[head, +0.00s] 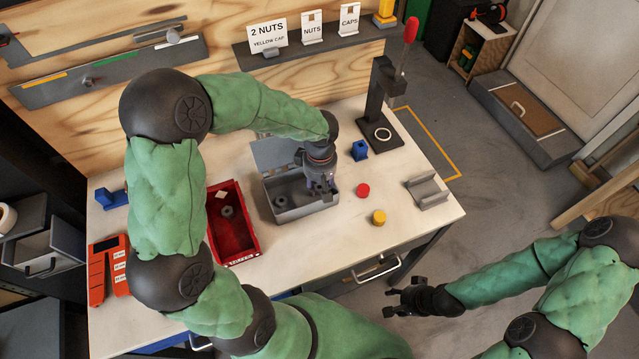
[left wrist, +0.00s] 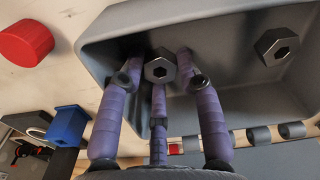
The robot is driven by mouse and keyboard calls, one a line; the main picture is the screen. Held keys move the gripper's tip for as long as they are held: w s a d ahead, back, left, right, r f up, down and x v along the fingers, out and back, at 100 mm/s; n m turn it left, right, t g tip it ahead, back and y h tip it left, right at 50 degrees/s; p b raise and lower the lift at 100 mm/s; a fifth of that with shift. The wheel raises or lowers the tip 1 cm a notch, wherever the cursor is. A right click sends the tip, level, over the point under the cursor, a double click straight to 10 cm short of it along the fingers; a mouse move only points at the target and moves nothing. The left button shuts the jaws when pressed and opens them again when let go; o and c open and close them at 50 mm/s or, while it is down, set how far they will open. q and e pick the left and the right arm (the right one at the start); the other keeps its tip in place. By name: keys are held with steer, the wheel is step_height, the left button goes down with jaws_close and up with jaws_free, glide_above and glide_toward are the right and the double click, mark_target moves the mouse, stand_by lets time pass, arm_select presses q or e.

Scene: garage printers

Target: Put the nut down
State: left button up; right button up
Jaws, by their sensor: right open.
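In the head view my left gripper (head: 322,190) reaches down over the right part of the open grey box (head: 305,212). In the left wrist view its purple fingers (left wrist: 160,66) are closed around a steel hex nut (left wrist: 160,70), inside the walls of the grey box (left wrist: 215,22). A second nut (left wrist: 275,46) lies apart in the box; it also shows in the head view (head: 282,197). The fingers hide the held nut in the head view. My right gripper (head: 398,298) is open and empty, off the table's front edge.
A red bin (head: 247,252) with a nut (head: 227,211) stands left of the box. A red cap (head: 362,190), yellow cap (head: 379,217), blue block (head: 360,151) and grey cradle (head: 427,191) are at right. A lever press (head: 382,95) stands behind. A sign (head: 267,37) reads "2 NUTS, YELLOW CAP".

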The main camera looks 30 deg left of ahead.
arm_select(q)
steer(key=shift+r, duration=0.2)
step_height(320, 180, up, 12)
steer(key=p, duration=0.4)
steer(key=shift+d+f, duration=0.1)
stand_by(0.4)
